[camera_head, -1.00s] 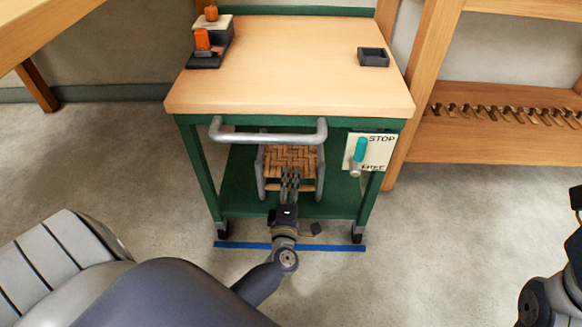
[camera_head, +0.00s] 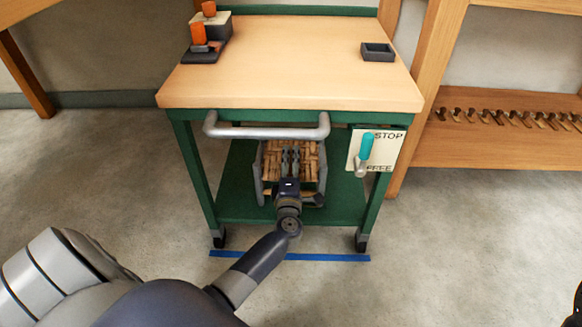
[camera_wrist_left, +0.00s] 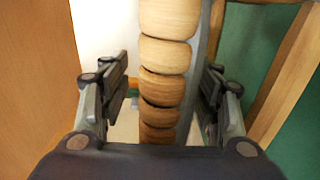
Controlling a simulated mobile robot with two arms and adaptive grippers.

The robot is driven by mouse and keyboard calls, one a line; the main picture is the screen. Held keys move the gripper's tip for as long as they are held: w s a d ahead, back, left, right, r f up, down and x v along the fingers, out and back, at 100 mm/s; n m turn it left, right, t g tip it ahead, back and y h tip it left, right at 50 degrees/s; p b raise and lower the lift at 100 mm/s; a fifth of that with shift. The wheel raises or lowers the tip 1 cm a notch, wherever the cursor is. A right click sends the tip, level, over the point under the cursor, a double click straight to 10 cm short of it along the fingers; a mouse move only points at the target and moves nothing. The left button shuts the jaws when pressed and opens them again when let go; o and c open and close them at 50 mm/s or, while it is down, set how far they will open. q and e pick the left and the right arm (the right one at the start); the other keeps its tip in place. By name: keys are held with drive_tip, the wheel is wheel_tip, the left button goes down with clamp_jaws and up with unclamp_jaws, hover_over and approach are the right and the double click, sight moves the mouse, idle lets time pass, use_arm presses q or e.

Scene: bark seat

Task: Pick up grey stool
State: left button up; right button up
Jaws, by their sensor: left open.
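The grey stool (camera_head: 259,172) has a grey frame and a woven tan seat. It stands on the lower green shelf of a cart, under the wooden top. My left gripper (camera_head: 290,156) reaches in below the cart's handle and covers part of the seat. In the left wrist view, the open left gripper (camera_wrist_left: 165,76) has one finger on each side of the stool's woven edge (camera_wrist_left: 165,52), with a grey bar beside it. I cannot tell whether the fingers touch it. My right gripper does not show.
The cart's grey handle (camera_head: 268,131) crosses above my left wrist. A STOP/FREE panel with a teal-handled lever (camera_head: 365,150) hangs at the cart's front right. Orange-topped items and a small dark tray (camera_head: 377,52) sit on top.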

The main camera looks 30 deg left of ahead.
use_arm(q)
drive_tip(key=shift+x, duration=0.95)
drive_tip(key=c, duration=1.2)
drive_tip(key=shift+r, duration=0.1)
clamp_jaws()
